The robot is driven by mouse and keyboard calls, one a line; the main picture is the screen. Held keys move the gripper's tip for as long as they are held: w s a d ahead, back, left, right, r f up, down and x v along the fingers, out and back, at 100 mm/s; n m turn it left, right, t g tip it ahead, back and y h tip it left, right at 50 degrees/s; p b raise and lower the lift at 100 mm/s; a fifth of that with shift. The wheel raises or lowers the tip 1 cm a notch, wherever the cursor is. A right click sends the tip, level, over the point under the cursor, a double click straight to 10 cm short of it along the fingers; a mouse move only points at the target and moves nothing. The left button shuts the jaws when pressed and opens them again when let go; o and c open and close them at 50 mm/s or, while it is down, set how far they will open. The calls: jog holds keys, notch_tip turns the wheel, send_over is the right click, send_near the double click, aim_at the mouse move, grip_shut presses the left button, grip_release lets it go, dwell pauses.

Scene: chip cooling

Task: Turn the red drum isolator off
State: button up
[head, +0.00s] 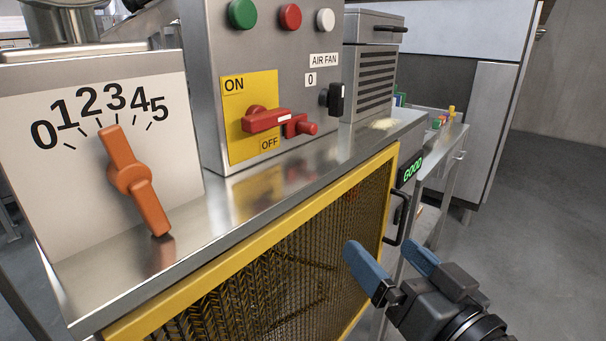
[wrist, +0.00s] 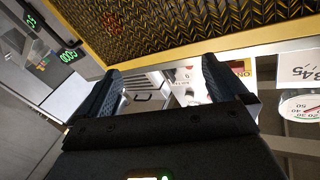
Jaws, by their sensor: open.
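The red drum isolator (head: 265,120) sits on a yellow plate (head: 240,148) on the front of a steel control box. ON is printed at the plate's upper left and OFF at its lower right. Its red handle lies roughly level, pointing right, with a red knob-ended piece beside its right end. My gripper (head: 394,258) is open and empty, low and to the right of the isolator, in front of the mesh guard and well apart from the handle. In the wrist view my gripper (wrist: 160,85) spans the middle, and its right finger partly hides the yellow plate (wrist: 243,68).
An orange dial lever (head: 128,178) on a numbered panel stands at left. Green, red and white buttons (head: 290,16) and a black AIR FAN switch (head: 335,99) are near the isolator. A yellow-framed mesh guard (head: 285,260) lies below the steel ledge. Floor at right is clear.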

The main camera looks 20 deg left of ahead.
jog(key=w+a+r+n+g+y, duration=0.2)
jog(key=a+r+n+y, duration=0.15)
jog(key=r, duration=0.25)
jog(key=n+g+b, duration=0.2)
jog(key=n+g, duration=0.3)
jog(key=n, duration=0.1)
send_near(274, 122)
jog(key=a, duration=0.2)
jog(key=shift+y, duration=0.45)
jog(key=x, duration=0.2)
jog(key=p+x, duration=0.1)
jog(key=x, duration=0.4)
jog(key=shift+w+f, duration=0.3)
jog(key=shift+w, duration=0.15)
jog(key=c, duration=1)
jog(key=shift+o, duration=0.2)
